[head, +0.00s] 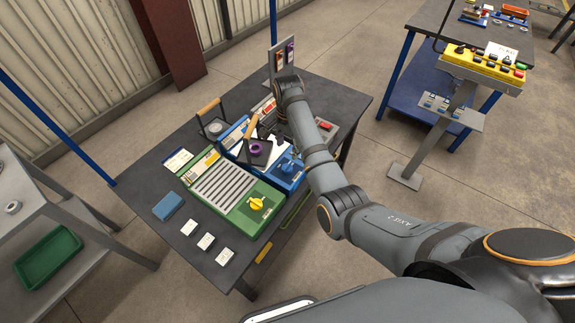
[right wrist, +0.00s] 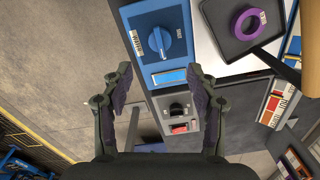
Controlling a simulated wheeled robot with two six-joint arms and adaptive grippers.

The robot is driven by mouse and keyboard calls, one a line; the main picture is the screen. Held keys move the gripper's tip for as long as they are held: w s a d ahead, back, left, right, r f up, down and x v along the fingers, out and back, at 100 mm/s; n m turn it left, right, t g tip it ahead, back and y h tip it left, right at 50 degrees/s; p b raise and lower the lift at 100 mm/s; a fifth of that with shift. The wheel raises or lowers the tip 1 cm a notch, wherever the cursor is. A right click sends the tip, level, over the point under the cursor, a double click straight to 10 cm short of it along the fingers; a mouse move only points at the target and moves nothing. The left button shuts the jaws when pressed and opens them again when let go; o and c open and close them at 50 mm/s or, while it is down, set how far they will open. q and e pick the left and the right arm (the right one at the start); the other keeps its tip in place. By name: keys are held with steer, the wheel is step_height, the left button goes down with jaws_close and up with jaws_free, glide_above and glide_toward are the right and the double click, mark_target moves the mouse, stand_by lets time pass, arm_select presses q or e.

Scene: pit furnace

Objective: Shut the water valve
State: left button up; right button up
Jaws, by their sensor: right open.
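A blue rotary knob (head: 287,165) sits on the front end of a blue panel (head: 294,181) on the dark bench. It also shows in the right wrist view (right wrist: 160,40), beyond the fingertips, with a light-blue label below it. A yellow knob (head: 256,203) sits on the green panel beside it. My right gripper (right wrist: 160,85) is open and empty, apart from the blue knob. In the head view, the right gripper (head: 277,137) is small and partly hidden by its arm, behind the blue knob. My left gripper is not in view.
A dark plate with a purple ring (right wrist: 248,22) and wooden handle stands beside the blue knob. A grey box with a black knob and red part (right wrist: 180,118) lies near the right finger. A blue block (head: 168,206) and white cards lie at the bench's front left.

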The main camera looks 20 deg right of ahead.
mark_target(288, 165)
step_height(288, 165, down, 10)
steer(key=shift+d+f, duration=0.1)
steer(key=shift+f, duration=0.05)
stand_by(0.4)
steer(key=c, duration=1.2)
steer(key=shift+o, duration=0.2)
